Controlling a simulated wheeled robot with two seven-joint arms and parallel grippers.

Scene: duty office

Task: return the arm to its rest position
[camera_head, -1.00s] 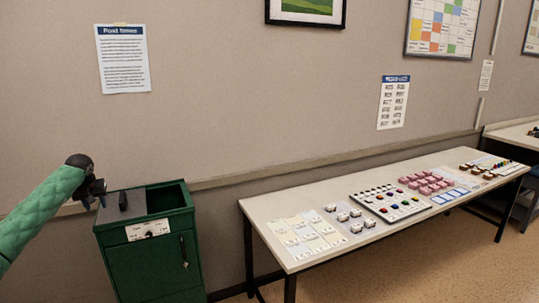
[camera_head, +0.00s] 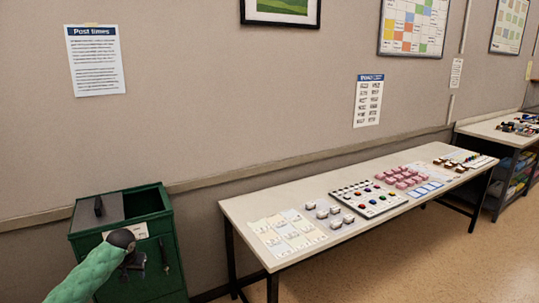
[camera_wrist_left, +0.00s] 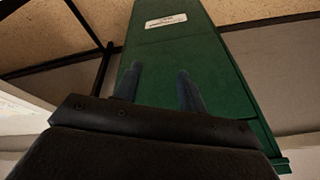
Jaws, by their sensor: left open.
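My left arm comes in from the lower left in the head view, with a green padded sleeve. My left gripper (camera_head: 140,271) is in front of the green cabinet (camera_head: 170,255) and overlaps its front face; I cannot tell whether it touches. In the left wrist view the two fingers (camera_wrist_left: 158,88) stand apart with nothing between them, and the cabinet (camera_wrist_left: 215,60) with a white label fills the view beyond. My right gripper is not in view.
The cabinet has an opening (camera_head: 142,203) in its top and a dark handle on the lid. A long white table (camera_head: 245,205) with cards, blocks and a button board stands to the right. Another table (camera_head: 490,130) is at far right. Floor (camera_head: 420,260) in front is clear.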

